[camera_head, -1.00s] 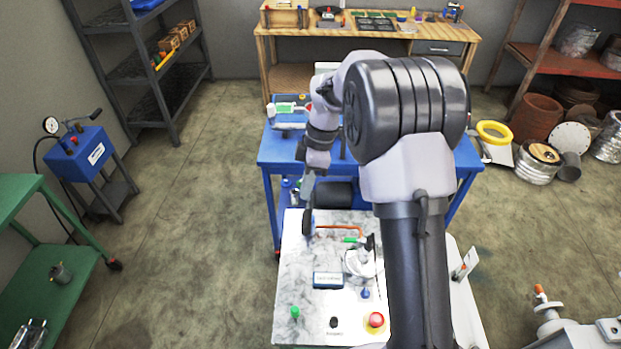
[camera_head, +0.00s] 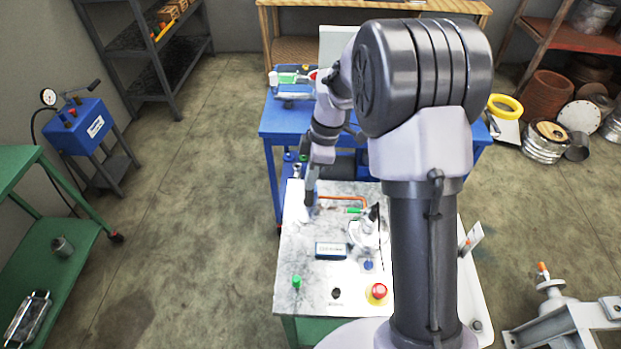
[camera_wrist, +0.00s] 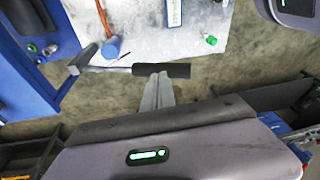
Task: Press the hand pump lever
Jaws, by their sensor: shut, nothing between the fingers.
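In the wrist view, a metal rod with a black grip (camera_wrist: 162,70) lies across the picture beside the pale panel, its metal head at the left. It looks like a lever, but I cannot tell for sure. My gripper (camera_wrist: 160,80) is shut and empty, its fingertips close to the black grip; contact is unclear. In the head view, my gripper (camera_head: 309,198) is over the left edge of the marbled panel (camera_head: 300,225). A blue box pump (camera_head: 80,128) with a gauge and a black-ended handle (camera_head: 91,85) stands far left, away from my gripper.
The panel carries an orange pipe (camera_head: 343,198), a green knob (camera_head: 297,281) and a red button (camera_head: 377,291). A blue table (camera_head: 275,125) stands behind it. A green bench (camera_head: 20,165) is at left. The floor between is clear.

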